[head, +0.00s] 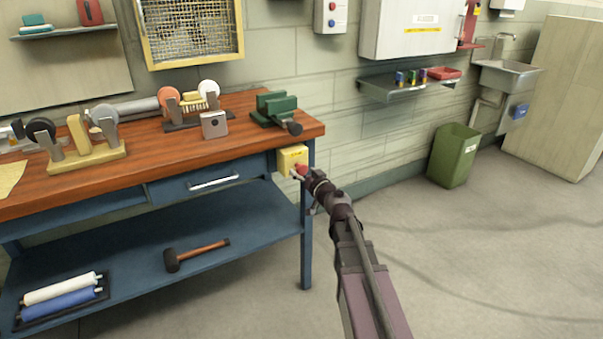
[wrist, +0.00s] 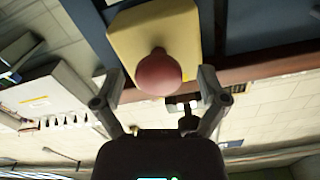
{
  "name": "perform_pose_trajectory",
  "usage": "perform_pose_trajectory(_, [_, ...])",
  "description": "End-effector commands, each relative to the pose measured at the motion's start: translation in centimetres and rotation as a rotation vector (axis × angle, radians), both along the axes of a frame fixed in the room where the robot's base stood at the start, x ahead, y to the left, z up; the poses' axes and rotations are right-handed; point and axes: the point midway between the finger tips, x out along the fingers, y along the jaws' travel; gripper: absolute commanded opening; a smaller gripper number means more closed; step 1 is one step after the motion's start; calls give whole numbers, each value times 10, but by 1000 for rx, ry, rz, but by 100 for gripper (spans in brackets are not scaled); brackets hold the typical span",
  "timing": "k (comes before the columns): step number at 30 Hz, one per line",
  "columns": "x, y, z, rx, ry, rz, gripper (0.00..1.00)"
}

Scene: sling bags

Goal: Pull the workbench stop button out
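The stop button is a red mushroom knob on a yellow box (head: 290,158) at the right end of the workbench (head: 170,140), just below the wooden top. In the wrist view the red knob (wrist: 158,72) stands out from the yellow box (wrist: 130,38). My gripper (wrist: 160,92) is open, with one finger to each side of the knob and visible gaps between. In the head view my gripper (head: 302,171) is close in front of the box and partly hides the knob. I cannot tell how far the knob stands out.
A green vise (head: 273,108) sits on the bench corner above the box. A blue bench leg (head: 307,240) stands just below it. A drawer (head: 210,182) is to the left. A green bin (head: 453,155) stands by the wall. The floor at right is clear.

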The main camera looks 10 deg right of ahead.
Motion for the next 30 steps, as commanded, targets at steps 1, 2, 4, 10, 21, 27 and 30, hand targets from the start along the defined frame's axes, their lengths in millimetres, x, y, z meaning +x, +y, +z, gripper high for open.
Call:
perform_pose_trajectory(1, [0,0,0,0,0,-1,93])
perform_pose_trajectory(2, [0,0,0,0,0,-1,93])
perform_pose_trajectory(4, [0,-1,0,0,0,-1,93])
perform_pose_trajectory(10, [-3,-2,0,0,0,-1,93])
perform_pose_trajectory(21, [-42,-13,0,0,0,-2,93])
perform_pose_trajectory(27, [-64,-20,0,0,0,-2,93])
perform_pose_trajectory(30, [-70,-22,0,0,0,-1,93])
